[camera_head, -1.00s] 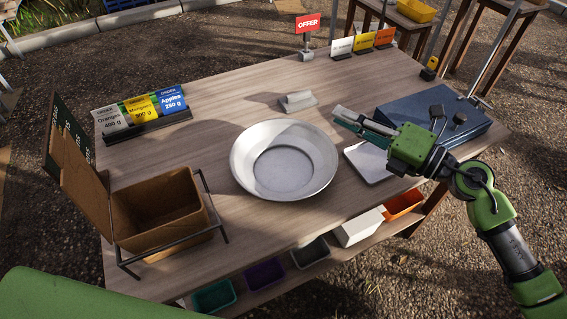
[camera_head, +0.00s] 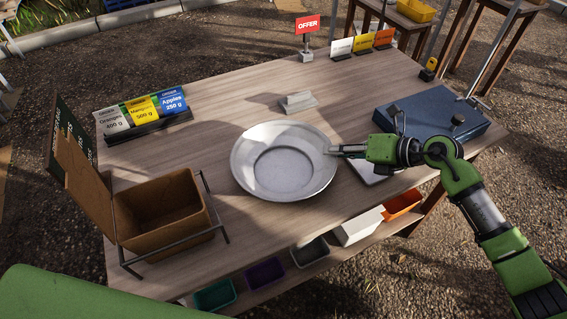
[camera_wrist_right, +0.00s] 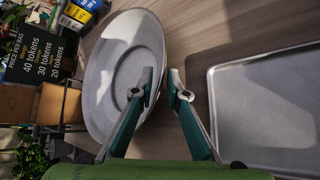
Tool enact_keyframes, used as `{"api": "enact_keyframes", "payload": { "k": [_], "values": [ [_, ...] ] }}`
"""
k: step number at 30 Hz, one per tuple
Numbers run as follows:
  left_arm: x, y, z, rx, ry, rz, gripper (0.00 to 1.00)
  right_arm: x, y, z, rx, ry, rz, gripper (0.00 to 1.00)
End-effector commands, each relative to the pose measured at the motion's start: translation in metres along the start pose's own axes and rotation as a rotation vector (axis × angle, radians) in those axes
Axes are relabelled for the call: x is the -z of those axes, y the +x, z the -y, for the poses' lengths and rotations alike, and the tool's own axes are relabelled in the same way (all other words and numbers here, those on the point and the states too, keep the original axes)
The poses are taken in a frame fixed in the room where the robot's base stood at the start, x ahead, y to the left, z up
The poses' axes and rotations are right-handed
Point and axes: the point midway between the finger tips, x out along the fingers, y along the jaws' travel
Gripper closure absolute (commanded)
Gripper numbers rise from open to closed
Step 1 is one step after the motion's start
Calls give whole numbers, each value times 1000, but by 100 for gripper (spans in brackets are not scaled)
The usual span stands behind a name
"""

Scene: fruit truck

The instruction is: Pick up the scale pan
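The scale pan (camera_head: 283,190), a wide round silver metal dish, lies on the wooden table in the middle of the head view. It also shows in the right wrist view (camera_wrist_right: 108,88). My right gripper (camera_head: 332,150) is at the pan's right rim. In the right wrist view its two fingers (camera_wrist_right: 162,78) are apart, with a narrow gap between them. One finger overlaps the pan's inner side and the other is just outside the rim. I cannot tell whether either finger touches it. My left gripper is not in view.
A grey tray (camera_wrist_right: 265,70) lies right of the pan, near the blue scale base (camera_head: 430,117). A brown box (camera_head: 165,228) stands at the left. Order cards (camera_head: 145,118) and a small grey holder (camera_head: 298,102) are behind. Coloured bins sit on the shelf below.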

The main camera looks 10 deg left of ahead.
Motion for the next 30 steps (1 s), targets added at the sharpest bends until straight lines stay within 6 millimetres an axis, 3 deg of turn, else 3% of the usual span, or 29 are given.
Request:
{"api": "enact_keyframes", "payload": {
  "k": [12, 19, 21, 30],
  "values": [
    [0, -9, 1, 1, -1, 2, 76, -1, 50, -1, -2, 1, 1, 86],
    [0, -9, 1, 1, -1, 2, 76, -1, 51, 0, -1, 0, 1, 86],
    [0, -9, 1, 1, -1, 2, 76, -1, 51, 0, -1, 0, 0, 100],
    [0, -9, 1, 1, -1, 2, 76, -1, 51, -1, -2, -1, 1, 100]
  ]
}}
